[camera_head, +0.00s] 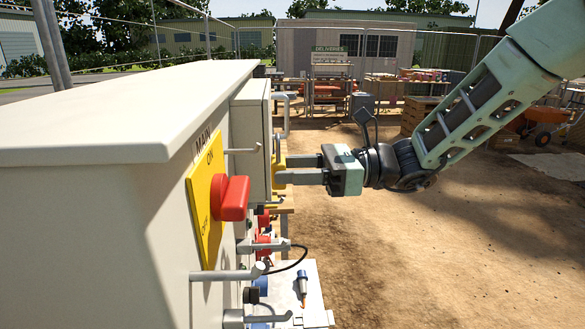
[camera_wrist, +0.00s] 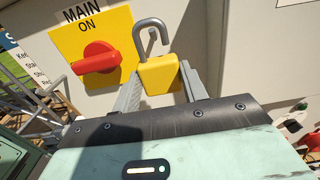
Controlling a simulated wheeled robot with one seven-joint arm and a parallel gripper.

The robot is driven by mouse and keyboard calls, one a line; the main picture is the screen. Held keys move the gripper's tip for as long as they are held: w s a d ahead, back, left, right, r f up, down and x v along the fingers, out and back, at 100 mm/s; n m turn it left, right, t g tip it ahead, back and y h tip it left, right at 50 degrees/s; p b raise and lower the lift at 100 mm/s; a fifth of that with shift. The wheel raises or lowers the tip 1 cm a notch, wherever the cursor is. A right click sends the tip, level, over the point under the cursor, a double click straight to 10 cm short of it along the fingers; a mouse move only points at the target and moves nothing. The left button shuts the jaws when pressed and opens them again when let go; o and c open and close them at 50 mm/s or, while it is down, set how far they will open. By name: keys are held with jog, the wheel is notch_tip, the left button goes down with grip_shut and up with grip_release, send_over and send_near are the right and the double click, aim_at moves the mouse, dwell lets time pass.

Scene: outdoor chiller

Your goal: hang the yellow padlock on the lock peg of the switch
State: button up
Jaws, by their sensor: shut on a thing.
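The yellow padlock (camera_wrist: 160,75) sits between the fingertips of my gripper (camera_wrist: 161,82), its grey shackle pointing up in the wrist view. The shackle's right leg seems to end short of the body. In the head view my gripper (camera_head: 290,171) is shut on the padlock (camera_head: 279,164), beside the cabinet front; the padlock is partly hidden there. The switch is a red handle (camera_head: 234,198) on a yellow plate (camera_head: 207,215) marked MAIN and ON. It also shows in the wrist view (camera_wrist: 97,58), left of the padlock. A grey peg (camera_head: 243,150) sticks out near the plate's upper edge, apart from the padlock.
The white cabinet (camera_head: 105,110) fills the left. A grey box (camera_head: 252,130) juts out behind the switch. Below are another grey rod (camera_head: 228,274), red and blue connectors, and a small table (camera_head: 312,290) with a tool on it. The dirt ground on the right is open.

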jog(key=shift+a, duration=0.1)
jog(key=shift+a, duration=0.15)
jog(key=shift+a, duration=0.15)
jog(key=a, duration=0.4)
jog(key=shift+w+a, duration=0.1)
dwell(0.8)
jog(key=shift+f+b, duration=0.6)
jog(key=shift+b, duration=0.05)
